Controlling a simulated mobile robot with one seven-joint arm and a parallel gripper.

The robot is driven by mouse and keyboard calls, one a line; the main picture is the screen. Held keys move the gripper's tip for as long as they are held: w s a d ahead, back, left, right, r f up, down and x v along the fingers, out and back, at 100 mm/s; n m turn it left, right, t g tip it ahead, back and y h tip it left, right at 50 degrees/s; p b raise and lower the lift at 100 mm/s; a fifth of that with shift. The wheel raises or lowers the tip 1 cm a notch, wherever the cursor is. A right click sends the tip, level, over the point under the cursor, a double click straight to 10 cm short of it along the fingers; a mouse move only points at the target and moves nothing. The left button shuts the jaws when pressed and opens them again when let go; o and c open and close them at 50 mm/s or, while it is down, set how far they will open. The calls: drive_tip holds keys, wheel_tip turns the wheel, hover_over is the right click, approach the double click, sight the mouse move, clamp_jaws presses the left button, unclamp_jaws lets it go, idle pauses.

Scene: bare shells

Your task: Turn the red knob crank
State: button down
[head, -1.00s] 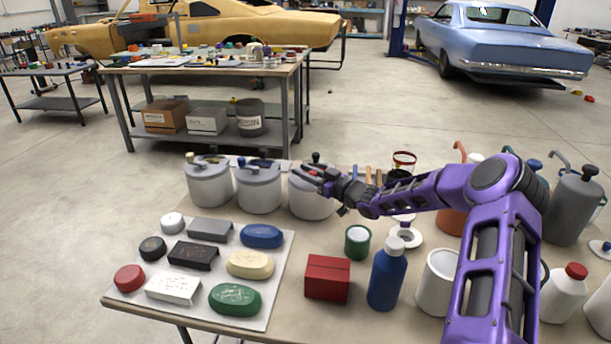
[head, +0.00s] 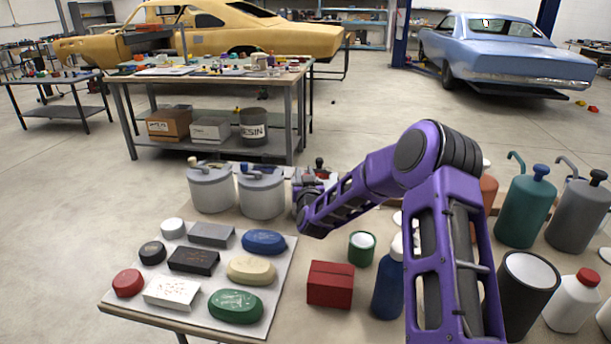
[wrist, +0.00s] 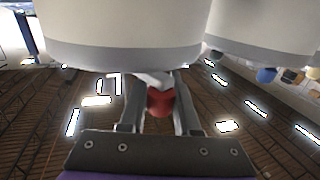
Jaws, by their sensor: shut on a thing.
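In the wrist view, the red knob (wrist: 160,101) sits between the two fingers of my gripper (wrist: 158,105), which is shut on it. A pale grey canister (wrist: 120,35) fills the top of this view, close above the fingers. In the head view, my gripper (head: 312,181) is at the right end of the row of grey canisters, and my own wrist and forearm cover most of the canister there. A dark upright piece (head: 319,163) shows above the gripper. The fingertips and the knob are hard to make out from the head.
Two grey lidded canisters (head: 211,190) stand just left of my gripper. A white board (head: 210,275) with several soaps and blocks lies in front. A red box (head: 330,285), a green roll (head: 361,247) and a blue bottle (head: 388,285) stand under or beside my arm. Several pump bottles stand right.

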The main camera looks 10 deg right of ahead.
drive_tip(key=m+h, duration=0.2)
drive_tip(key=w+m+g+h, duration=0.1)
drive_tip(key=h, duration=0.2)
drive_tip(key=m+g+h, duration=0.1)
drive_tip(key=m+h, duration=0.1)
drive_tip(key=h, duration=0.1)
drive_tip(key=shift+w+r+m, duration=0.15)
drive_tip(key=shift+w+m, duration=0.1)
drive_tip(key=shift+m, duration=0.05)
drive_tip(key=m+g+h, duration=0.3)
drive_tip(key=h, duration=0.1)
drive_tip(key=shift+w+d, duration=0.3)
drive_tip(key=shift+d, duration=0.05)
drive_tip(key=shift+w+d+m+g+h, duration=0.1)
drive_tip(key=shift+d+m+g+h, duration=0.05)
drive_tip(key=shift+m+g+h, duration=0.45)
drive_tip(key=shift+w+d+m+g+h, duration=0.15)
drive_tip(key=shift+m+g+h, duration=0.3)
drive_tip(key=shift+g, duration=0.25)
drive_tip(key=shift+s+d+g, duration=0.1)
drive_tip(key=shift+g, duration=0.2)
drive_tip(key=c, duration=0.6)
unclamp_jaws()
drive_tip(key=v, duration=1.1)
drive_tip(key=p+v, duration=0.1)
drive_tip(key=v, duration=0.5)
drive_tip(key=shift+a+f, duration=0.25)
drive_tip(key=shift+f, duration=0.1)
